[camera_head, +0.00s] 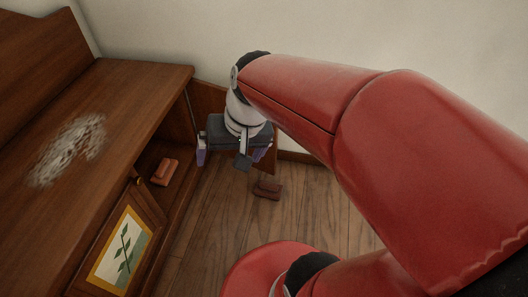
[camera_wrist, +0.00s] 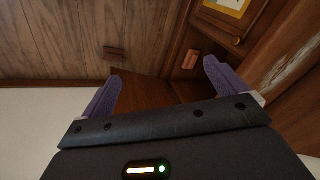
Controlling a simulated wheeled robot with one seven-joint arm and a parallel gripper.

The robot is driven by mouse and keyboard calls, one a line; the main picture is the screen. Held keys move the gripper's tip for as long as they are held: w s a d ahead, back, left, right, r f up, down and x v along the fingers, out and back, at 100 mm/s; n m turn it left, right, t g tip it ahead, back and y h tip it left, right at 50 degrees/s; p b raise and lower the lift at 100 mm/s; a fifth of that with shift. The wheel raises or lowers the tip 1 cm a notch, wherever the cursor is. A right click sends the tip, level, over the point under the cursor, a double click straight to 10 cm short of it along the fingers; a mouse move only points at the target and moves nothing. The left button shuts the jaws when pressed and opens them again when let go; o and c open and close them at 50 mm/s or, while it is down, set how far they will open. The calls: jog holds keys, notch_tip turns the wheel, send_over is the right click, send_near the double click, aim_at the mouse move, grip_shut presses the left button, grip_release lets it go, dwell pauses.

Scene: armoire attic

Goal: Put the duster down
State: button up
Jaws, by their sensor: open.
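My gripper (camera_head: 230,160) is open, with its purple fingers spread wide and nothing visible between them. It hangs at the front of the wooden cabinet, and its fingers also show in the wrist view (camera_wrist: 162,76). Two small reddish-brown blocks look like dusters, and I cannot tell which one the task means. One block (camera_head: 165,172) lies inside the cabinet's open compartment; it also shows in the wrist view (camera_wrist: 190,59). Neither touches the gripper.
The wooden cabinet (camera_head: 150,82) fills the left, with a pale dusty patch (camera_head: 72,148) on its top. Another door panel stands partly behind my gripper. The wooden floor (camera_head: 315,215) around the floor block is clear.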

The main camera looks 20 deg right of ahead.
jog(key=s+d+r+n+t+h, duration=0.1)
jog(key=s+d+r+t+h, duration=0.1)
jog(key=s+d, duration=0.3)
jog(key=shift+s+r+n+t+h, duration=0.3)
jog(key=shift+s+r+n+t, duration=0.1)
jog(key=shift+s+r+t, duration=0.25)
jog(key=shift+f, duration=0.1)
notch_tip(320, 180, up, 12)
jog(key=p, duration=1.2)
jog(key=shift+o, duration=0.3)
